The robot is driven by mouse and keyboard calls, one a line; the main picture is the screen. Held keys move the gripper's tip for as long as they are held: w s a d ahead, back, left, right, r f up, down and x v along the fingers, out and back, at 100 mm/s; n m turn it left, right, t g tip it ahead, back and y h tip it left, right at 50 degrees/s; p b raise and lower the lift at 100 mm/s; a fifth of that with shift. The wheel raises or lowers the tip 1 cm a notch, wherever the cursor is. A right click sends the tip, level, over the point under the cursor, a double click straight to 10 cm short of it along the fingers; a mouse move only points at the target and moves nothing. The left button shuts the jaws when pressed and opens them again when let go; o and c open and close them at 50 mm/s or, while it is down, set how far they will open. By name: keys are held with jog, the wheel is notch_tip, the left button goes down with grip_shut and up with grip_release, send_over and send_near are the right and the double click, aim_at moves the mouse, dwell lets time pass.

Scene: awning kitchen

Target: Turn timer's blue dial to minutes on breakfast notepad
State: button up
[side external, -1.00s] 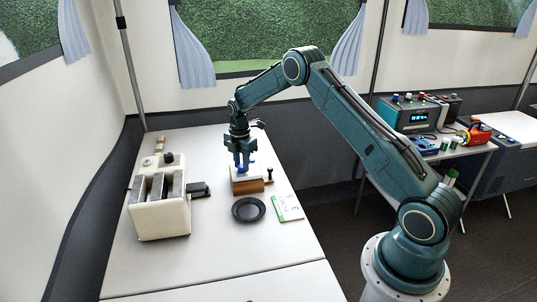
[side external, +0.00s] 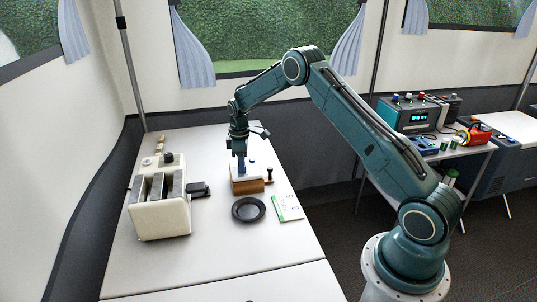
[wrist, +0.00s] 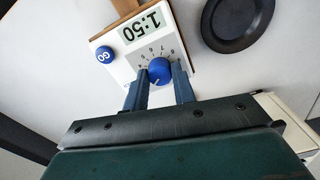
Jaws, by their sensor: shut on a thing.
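The timer (side external: 250,186) is a wooden block with a white face, standing on the table. In the wrist view its face (wrist: 125,68) carries a display that appears to read 1:50, a round blue GO button (wrist: 105,55) and a blue dial (wrist: 159,70) with a white pointer mark and numbers around it. My gripper (wrist: 160,75) is shut on the dial, one finger on each side; it also shows over the timer in the side view (side external: 240,168). The notepad (side external: 288,207) lies right of the timer; its writing is too small to read surely.
A black plate (side external: 248,209) lies in front of the timer. A cream toaster-like appliance (side external: 160,207) stands on the left. A small dark-knobbed stamp-like object (side external: 269,175) stands close to the timer's right. The table front (side external: 220,270) is clear.

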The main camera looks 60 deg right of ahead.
jog(key=m, duration=0.4)
jog(key=shift+m, duration=0.3)
jog(key=m, duration=0.4)
jog(key=shift+m, duration=0.3)
jog(key=m, duration=0.4)
jog(key=shift+m, duration=0.3)
jog(key=m, duration=0.4)
jog(key=shift+m, duration=0.3)
jog(key=o, duration=1)
jog(key=shift+r, duration=0.2)
